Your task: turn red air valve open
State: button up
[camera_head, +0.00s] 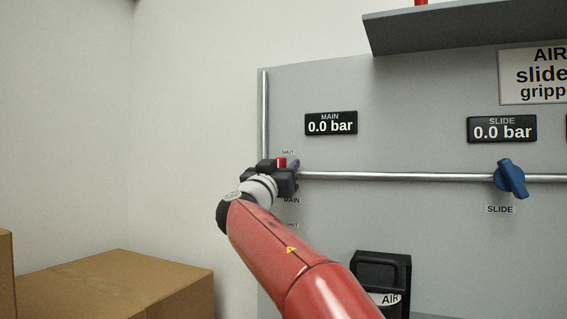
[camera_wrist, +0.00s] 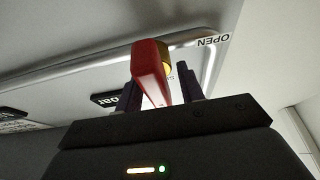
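The red air valve's handle (camera_wrist: 147,68) shows in the wrist view, with a gold-coloured fitting behind its top end. A small red part of the handle (camera_head: 281,162) shows in the head view above my gripper, at the left end of the pipe. My gripper (camera_wrist: 164,88) has its two dark fingers on either side of the handle. A gap shows between the handle and the right finger; the left finger is close to it, and contact is unclear. In the head view my gripper (camera_head: 287,166) and wrist hide most of the valve.
The MAIN gauge (camera_head: 331,123) and SLIDE gauge (camera_head: 502,129) both read 0.0 bar. A blue valve handle (camera_head: 510,178) sits on the pipe at right. A grey shelf (camera_head: 465,29) juts out above. A cardboard box (camera_head: 115,285) stands lower left. An OPEN label (camera_wrist: 213,41) lies beside the valve.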

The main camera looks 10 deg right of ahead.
jog(key=shift+w, duration=0.1)
grip_shut()
jog(key=shift+n, duration=0.3)
jog(key=n+y+b, duration=0.1)
jog(key=n, duration=0.1)
jog(key=n+t+y+b, duration=0.1)
jog(key=n, duration=0.1)
jog(key=shift+w+a+f+n, duration=0.1)
jog(key=shift+w+a+n, duration=0.1)
jog(key=shift+n, duration=0.2)
jog(key=n+y+p, duration=0.2)
jog(key=n+p, duration=0.1)
jog(key=n, duration=0.2)
jog(key=f+n+g+y+p, duration=0.1)
jog(key=n+y+p, duration=0.1)
jog(key=n+p, duration=0.2)
jog(key=a+n+y+p, duration=0.1)
jog(key=n+y+p, duration=0.2)
jog(key=n, duration=0.5)
jog(key=shift+w+f+g, duration=0.2)
jog(key=shift+w+g, duration=0.1)
jog(key=shift+w, duration=0.05)
jog(key=shift+f, duration=0.15)
